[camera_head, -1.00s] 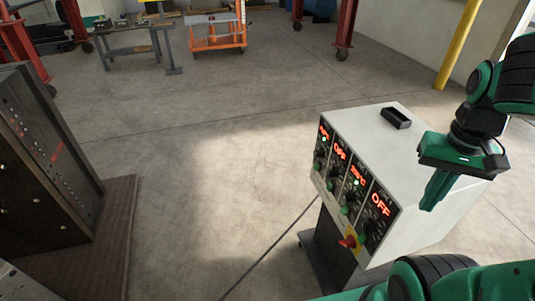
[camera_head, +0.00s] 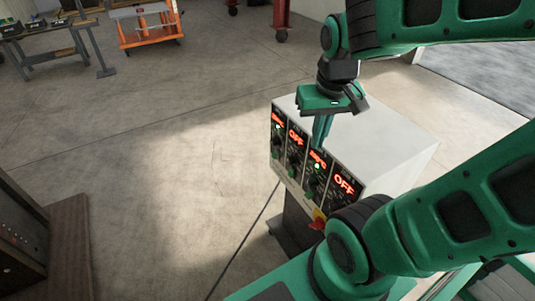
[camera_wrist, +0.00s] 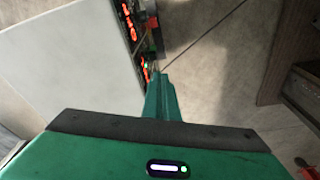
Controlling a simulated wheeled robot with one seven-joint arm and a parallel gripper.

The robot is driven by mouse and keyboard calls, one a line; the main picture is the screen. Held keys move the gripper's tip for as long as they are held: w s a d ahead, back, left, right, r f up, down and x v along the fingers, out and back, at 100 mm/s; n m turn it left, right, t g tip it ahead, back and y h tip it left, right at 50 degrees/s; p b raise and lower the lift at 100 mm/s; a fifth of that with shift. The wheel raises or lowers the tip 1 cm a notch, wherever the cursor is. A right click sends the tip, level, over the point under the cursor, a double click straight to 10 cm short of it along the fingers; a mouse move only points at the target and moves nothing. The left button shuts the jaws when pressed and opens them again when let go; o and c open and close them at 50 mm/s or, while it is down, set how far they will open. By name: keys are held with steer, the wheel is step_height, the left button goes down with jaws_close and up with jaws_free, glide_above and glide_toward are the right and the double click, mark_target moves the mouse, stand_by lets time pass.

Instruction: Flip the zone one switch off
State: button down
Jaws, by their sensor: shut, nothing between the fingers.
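A white control box (camera_head: 395,140) carries a row of panels with red displays on its front. From left, the first display (camera_head: 278,118) shows a temperature, the second (camera_head: 296,138) reads OFF, the third (camera_head: 318,160) shows a temperature and the fourth (camera_head: 344,185) reads OFF. Green knobs sit low on the panels, one under the third display (camera_head: 311,190). Zone labels are too small to read. My gripper (camera_head: 319,146) is shut and empty, pointing down at the front top edge by the third display. The wrist view shows the fingers (camera_wrist: 159,76) beside the panel row (camera_wrist: 137,40).
A red-and-yellow knob (camera_head: 318,220) sticks out below the panels, close to my arm. A cable (camera_head: 243,240) runs across the floor. A dark mould base (camera_head: 20,240) stands at left. An orange cart (camera_head: 148,25) is at the back. The floor left of the box is clear.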

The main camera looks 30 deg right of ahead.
steer(key=w+a+n+t, duration=0.1)
steer(key=w+a+t, duration=0.1)
steer(key=w+a, duration=0.6)
steer(key=w+f+m+g+h, duration=0.3)
steer(key=w+f+m+h, duration=0.3)
steer(key=w+f+m, duration=0.9)
steer(key=w+f, duration=0.1)
steer(key=w, duration=0.1)
steer(key=shift+w+d+g+h, duration=0.3)
steer(key=shift+w, duration=0.05)
steer(key=shift+f, duration=0.15)
glide_toward(276, 154)
step_height(276, 154, down, 6)
steer(key=d, duration=0.2)
steer(key=shift+w+d+f, duration=0.15)
steer(key=shift+w+f, duration=0.1)
steer(key=shift+w, duration=0.05)
